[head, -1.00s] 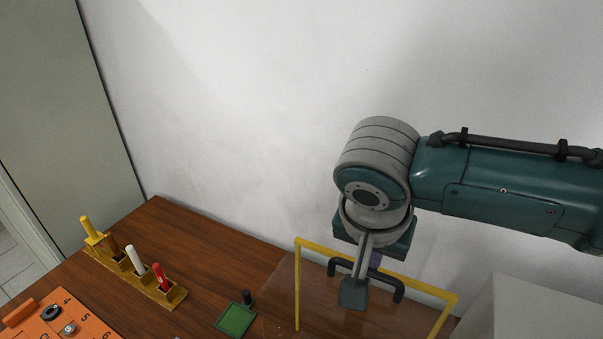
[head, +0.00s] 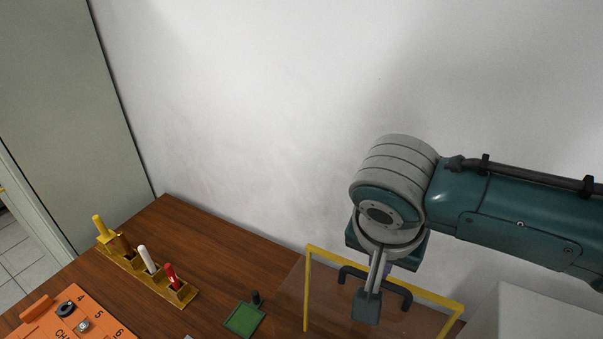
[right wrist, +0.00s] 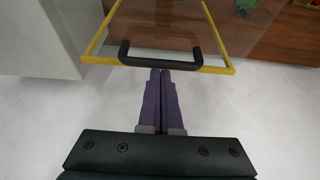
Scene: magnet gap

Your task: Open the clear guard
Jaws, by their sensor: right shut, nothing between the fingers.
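The clear guard has a yellow frame (head: 307,290) and stands at the bottom right of the head view, partly cut off. It also fills the top of the right wrist view (right wrist: 98,38). Its black handle (head: 407,297) is partly covered by my right arm in the head view. The handle shows whole in the right wrist view (right wrist: 125,50). My right gripper (right wrist: 161,71) has purple fingers shut together with nothing between them. Their tips look close to the middle of the handle bar; I cannot tell whether they touch. My left gripper is out of view.
A yellow rack (head: 128,262) holding white and red sticks stands on the wooden table (head: 190,225). An orange board (head: 65,320) is at the lower left, a green pad (head: 243,320) left of the guard. A pale box (head: 510,315) is at the right; a wall stands behind.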

